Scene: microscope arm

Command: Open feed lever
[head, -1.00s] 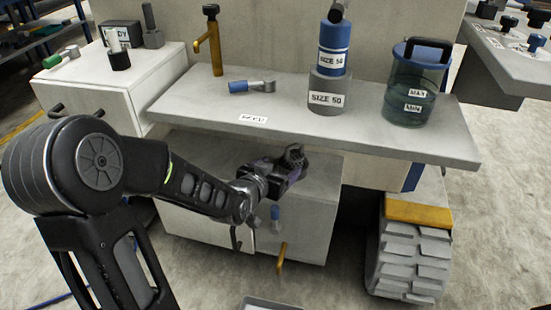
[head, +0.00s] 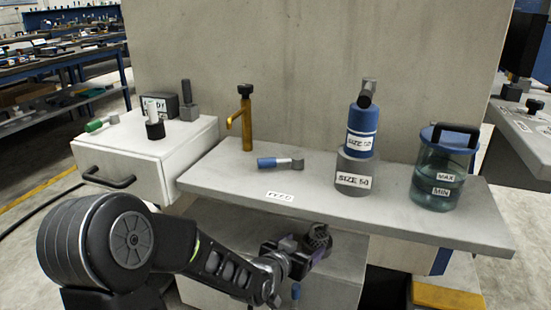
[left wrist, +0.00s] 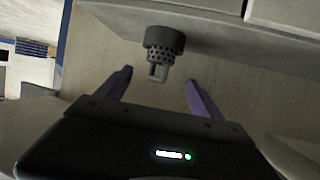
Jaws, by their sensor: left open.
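A lever with a blue handle and grey end (head: 280,163) lies flat on the grey shelf (head: 410,213), just behind a small white label (head: 279,196) that seems to read FEED. My left gripper (head: 305,250) is below the shelf's front edge, lower than and in front of this lever, not touching it. In the left wrist view its purple fingers (left wrist: 160,88) are spread apart with nothing gripped. My right gripper is not in view.
A brass tap (head: 246,118), a blue-and-grey cylinder marked SIZE 50 (head: 360,135) and a blue-lidded clear container (head: 440,170) stand on the shelf. A white drawer box (head: 120,160) is at left. A second blue handle (head: 295,291) shows below my gripper.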

